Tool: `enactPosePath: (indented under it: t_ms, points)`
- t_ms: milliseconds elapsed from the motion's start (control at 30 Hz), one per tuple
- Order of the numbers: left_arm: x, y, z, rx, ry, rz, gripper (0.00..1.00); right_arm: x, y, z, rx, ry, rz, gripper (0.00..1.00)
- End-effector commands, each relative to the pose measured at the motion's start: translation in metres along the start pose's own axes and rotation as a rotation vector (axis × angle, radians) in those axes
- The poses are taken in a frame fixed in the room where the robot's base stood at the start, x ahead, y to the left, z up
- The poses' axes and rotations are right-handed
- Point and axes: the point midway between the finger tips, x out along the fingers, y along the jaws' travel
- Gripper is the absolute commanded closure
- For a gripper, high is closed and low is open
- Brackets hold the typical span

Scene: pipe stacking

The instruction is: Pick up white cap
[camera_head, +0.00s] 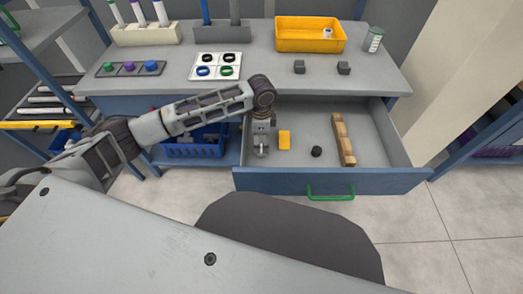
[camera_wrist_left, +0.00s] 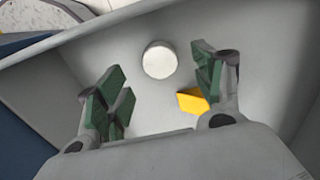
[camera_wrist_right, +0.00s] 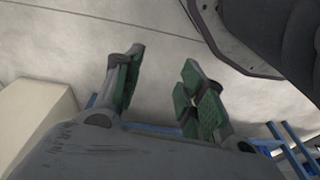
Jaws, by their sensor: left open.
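The white cap (camera_wrist_left: 159,60) is a round white disc on the drawer floor in the left wrist view. It lies ahead of and between the spread fingers of my left gripper (camera_wrist_left: 158,85), and neither finger appears to touch it. In the head view my left gripper (camera_head: 261,148) points down into the left part of the open drawer (camera_head: 377,146), and I cannot make out the cap there. My left gripper is open and empty. My right gripper (camera_wrist_right: 160,92) is open and empty over the floor, and is outside the head view.
A yellow block (camera_head: 284,140) lies just right of my left gripper; it also shows by the right finger in the left wrist view (camera_wrist_left: 192,101). A black cap (camera_head: 316,151) and a long wooden piece (camera_head: 343,140) lie further right. The drawer's front wall (camera_head: 275,181) is close.

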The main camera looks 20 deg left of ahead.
Motion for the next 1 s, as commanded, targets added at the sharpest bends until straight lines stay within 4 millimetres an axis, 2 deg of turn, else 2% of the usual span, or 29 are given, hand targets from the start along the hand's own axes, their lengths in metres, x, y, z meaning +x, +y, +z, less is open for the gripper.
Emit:
enactPosePath:
  t_ms: [233, 433, 700, 1000]
  points:
    - [0.001, 0.0, -0.001, 0.0, 0.0, 0.0, 0.32, 0.001, 0.0, 0.001, 0.0, -0.002, 0.0, 0.6]
    - [0.01, 0.001, -0.003, 0.0, 0.0, 0.001, 0.32, -0.003, -0.001, 0.001, -0.002, -0.009, -0.003, 0.6]
    - [0.027, 0.001, -0.008, 0.0, 0.0, 0.001, 0.32, -0.031, -0.007, -0.006, -0.002, -0.009, -0.015, 0.6]
    - [0.051, 0.001, -0.009, 0.0, 0.0, 0.0, 0.32, -0.042, -0.01, -0.011, -0.004, 0.006, -0.02, 0.6]
